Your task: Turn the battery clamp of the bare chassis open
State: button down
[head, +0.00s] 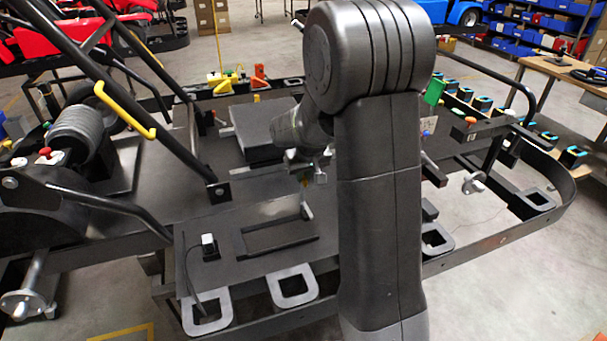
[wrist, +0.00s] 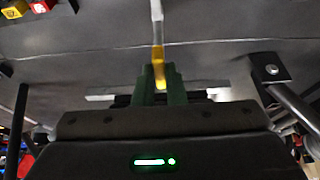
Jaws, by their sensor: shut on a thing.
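The bare chassis (head: 225,210) is a dark flat kart frame that fills the middle of the head view. In the wrist view, my gripper (wrist: 160,78) has its green fingers shut on the yellow end of a narrow lever. This lever looks to be the battery clamp (wrist: 157,30); its pale grey part runs up and away from the fingers over the dark floor plate. In the head view, my gripper (head: 308,170) is low over the chassis, partly hidden by my arm.
A dark box (head: 262,130) sits behind my gripper on the chassis. A bent bar with a yellow sleeve (head: 125,112) and slanting black tubes stand at left. An empty black frame (head: 280,238) lies in front. Red (wrist: 40,5) and yellow (wrist: 14,9) parts show in the wrist view.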

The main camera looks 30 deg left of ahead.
jog(key=shift+n, duration=0.4)
jog(key=n+g+b, duration=0.1)
jog(key=n, duration=0.1)
jog(key=n+g+y+b, duration=0.1)
jog(key=n+b, duration=0.1)
jog(key=shift+w+f+n, duration=0.15)
jog(key=shift+w+n, duration=0.05)
jog(key=shift+n, duration=0.2)
jog(key=n+g+b, duration=0.2)
jog(key=n, duration=0.3)
jog(key=shift+w+b, duration=0.15)
jog(key=shift+b, duration=0.2)
jog(key=n+g, duration=0.1)
jog(key=n, duration=0.3)
jog(key=shift+h, duration=0.3)
jog(key=shift+w+a+n+g+h, duration=0.1)
jog(key=shift+n+g+h, duration=0.45)
jog(key=shift+n, duration=0.95)
jog(key=c, duration=1.5)
grip_release()
jog(key=shift+r, duration=0.2)
